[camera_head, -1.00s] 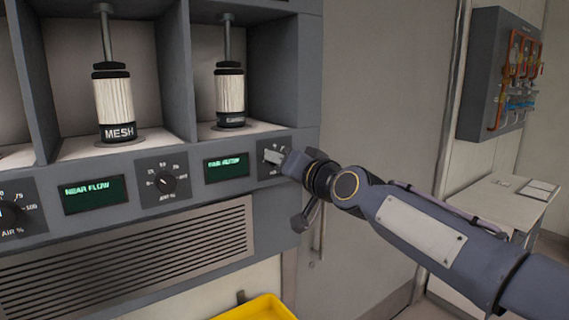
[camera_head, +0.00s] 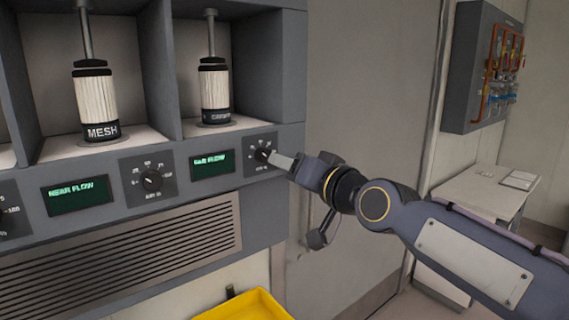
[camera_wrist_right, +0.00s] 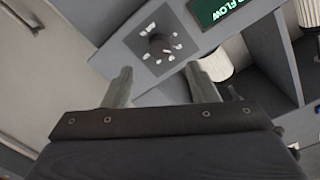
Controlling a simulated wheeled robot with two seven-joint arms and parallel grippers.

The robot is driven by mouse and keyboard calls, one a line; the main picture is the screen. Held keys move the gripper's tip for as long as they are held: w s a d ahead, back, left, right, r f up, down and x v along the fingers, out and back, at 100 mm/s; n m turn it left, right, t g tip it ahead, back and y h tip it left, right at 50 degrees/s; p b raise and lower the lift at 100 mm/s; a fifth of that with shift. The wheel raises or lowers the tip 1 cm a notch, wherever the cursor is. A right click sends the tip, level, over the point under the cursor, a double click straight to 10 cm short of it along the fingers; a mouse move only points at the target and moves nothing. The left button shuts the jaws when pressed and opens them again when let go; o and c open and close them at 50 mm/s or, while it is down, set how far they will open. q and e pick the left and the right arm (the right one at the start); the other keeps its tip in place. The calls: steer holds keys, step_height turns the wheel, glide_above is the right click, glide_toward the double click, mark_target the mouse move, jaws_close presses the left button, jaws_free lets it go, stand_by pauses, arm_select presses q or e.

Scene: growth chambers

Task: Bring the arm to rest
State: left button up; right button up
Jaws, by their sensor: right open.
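My right gripper (camera_head: 283,162) is in front of the rightmost dial (camera_head: 262,155) on the chamber's front panel. In the right wrist view my right gripper (camera_wrist_right: 160,88) has its two fingers spread apart with nothing between them. The same dial (camera_wrist_right: 156,46) shows beyond the fingertips, with a gap visible between them and its knob. My right arm (camera_head: 430,235) reaches in from the lower right. My left gripper is in neither view.
Left of that dial are a green display (camera_head: 212,163) and another dial (camera_head: 151,180). Filter cartridges, one marked MESH (camera_head: 96,103), stand in bays above. A yellow bin (camera_head: 245,306) is below. A wall box with pipes (camera_head: 487,68) and a side table (camera_head: 485,195) are at right.

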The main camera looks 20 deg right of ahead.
stand_by(0.4)
steer(key=s+f+g+b, duration=0.1)
steer(key=s+f+g, duration=0.4)
steer(key=s+f, duration=0.9)
steer(key=s+d+f+n+g+h, duration=0.1)
steer(key=s+f+g, duration=0.5)
steer(key=s+f, duration=0.8)
step_height(320, 180, down, 5)
steer(key=shift+d+f+n+h+b, duration=0.15)
steer(key=shift+d+n+h+b, duration=0.05)
steer(key=shift+n+h+b, duration=0.15)
